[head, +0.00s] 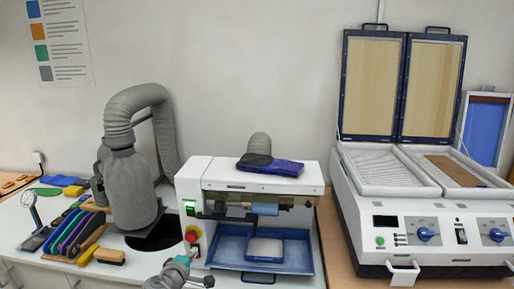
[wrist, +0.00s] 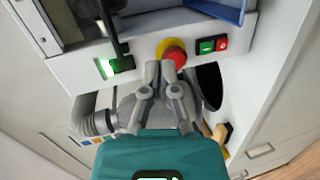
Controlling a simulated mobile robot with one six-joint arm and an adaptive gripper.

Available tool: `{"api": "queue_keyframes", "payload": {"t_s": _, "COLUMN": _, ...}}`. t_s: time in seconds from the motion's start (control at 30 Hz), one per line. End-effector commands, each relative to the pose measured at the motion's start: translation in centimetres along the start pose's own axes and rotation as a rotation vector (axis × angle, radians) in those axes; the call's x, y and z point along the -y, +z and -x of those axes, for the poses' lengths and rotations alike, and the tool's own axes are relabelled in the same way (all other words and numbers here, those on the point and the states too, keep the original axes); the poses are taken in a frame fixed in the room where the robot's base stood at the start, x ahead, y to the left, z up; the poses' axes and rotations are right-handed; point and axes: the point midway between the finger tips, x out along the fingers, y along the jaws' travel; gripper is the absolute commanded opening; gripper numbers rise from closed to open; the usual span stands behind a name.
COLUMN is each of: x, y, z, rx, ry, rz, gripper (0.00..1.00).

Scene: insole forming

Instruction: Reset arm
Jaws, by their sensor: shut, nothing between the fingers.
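My gripper (head: 207,281) shows at the bottom edge of the head view, in front of the white machine (head: 190,180) and left of its blue tray (head: 228,241). In the wrist view my gripper (wrist: 160,72) is shut and empty, its grey fingertips close together. In that view the tips overlap the lower edge of the red stop button (wrist: 177,55) on its yellow collar. I cannot tell how far apart they are. The stop button also shows in the head view (head: 192,237). Most of my arm is out of view.
A grey hose and bag (head: 133,185) stand left of the machine. A dark blue and purple item (head: 270,165) rests on the machine. A press with open lids (head: 420,215) stands at the right.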

Motion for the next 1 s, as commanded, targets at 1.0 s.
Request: {"api": "queue_keyframes", "payload": {"t_s": 1.0, "x": 8.2, "y": 28.3, "z": -7.7, "rx": 0.675, "ry": -0.643, "rz": -0.62, "gripper": 0.0}}
